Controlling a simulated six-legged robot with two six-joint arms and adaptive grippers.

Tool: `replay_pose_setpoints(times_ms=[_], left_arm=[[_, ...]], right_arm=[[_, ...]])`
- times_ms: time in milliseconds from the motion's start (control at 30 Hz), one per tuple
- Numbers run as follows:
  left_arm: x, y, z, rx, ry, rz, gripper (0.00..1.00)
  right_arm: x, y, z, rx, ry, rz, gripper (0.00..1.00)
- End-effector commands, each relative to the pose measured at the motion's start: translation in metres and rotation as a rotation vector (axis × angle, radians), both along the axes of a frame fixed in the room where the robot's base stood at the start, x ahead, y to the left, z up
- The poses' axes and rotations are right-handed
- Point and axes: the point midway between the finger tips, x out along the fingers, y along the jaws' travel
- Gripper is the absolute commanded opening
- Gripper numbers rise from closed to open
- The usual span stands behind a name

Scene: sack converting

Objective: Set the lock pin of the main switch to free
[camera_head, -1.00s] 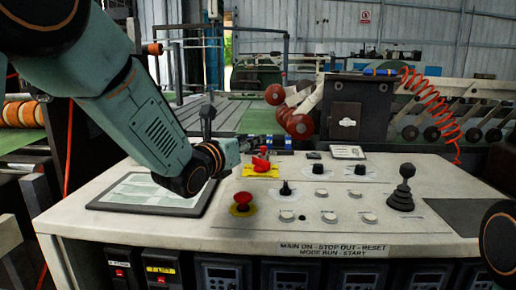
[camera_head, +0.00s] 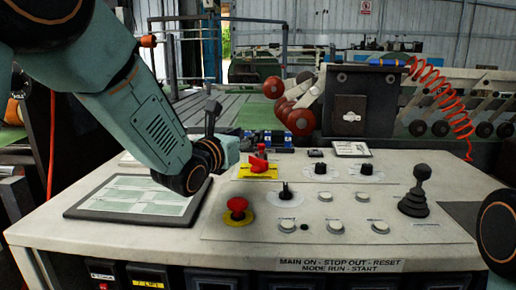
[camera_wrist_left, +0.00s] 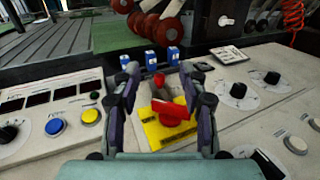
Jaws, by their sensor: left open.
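The main switch (camera_head: 258,164) is a red handle on a yellow plate on the console's sloping panel. In the left wrist view, the red handle (camera_wrist_left: 171,112) lies between and below my fingers, on the yellow plate (camera_wrist_left: 160,135). A small upright red piece (camera_wrist_left: 158,82) stands just behind the handle; I cannot tell if it is the lock pin. My left gripper (camera_wrist_left: 159,76) is open and empty, its fingers either side of the switch. I cannot tell whether they touch it. In the head view its fingers are mostly hidden. My right gripper is out of view.
A red stop button (camera_head: 237,208), black knobs (camera_head: 286,193) and a black joystick (camera_head: 415,194) stand on the panel nearby. Small blue blocks (camera_wrist_left: 152,57) sit behind the switch. A flat display (camera_head: 135,195) lies left. A dark box (camera_head: 355,105) rises behind.

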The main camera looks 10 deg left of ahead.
Motion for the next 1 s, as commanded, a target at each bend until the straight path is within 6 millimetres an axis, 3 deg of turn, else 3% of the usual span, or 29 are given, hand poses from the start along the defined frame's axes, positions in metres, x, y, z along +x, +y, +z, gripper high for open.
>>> replay_pose_setpoints(times_ms=[33, 267, 700, 1000], left_arm=[[0.0, 0.0, -0.015, -0.001, 0.005, 0.0, 0.43], [0.0, 0.0, -0.058, 0.0, 0.004, -0.001, 0.43], [0.063, -0.014, -0.054, 0.001, 0.001, -0.001, 0.43], [0.076, -0.017, -0.053, 0.0, 0.002, 0.0, 0.43]], right_arm=[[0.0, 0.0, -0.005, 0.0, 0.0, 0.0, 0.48], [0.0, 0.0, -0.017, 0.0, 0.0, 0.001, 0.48], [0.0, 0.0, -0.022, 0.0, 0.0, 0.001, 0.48], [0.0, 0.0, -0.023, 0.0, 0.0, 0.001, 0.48]])
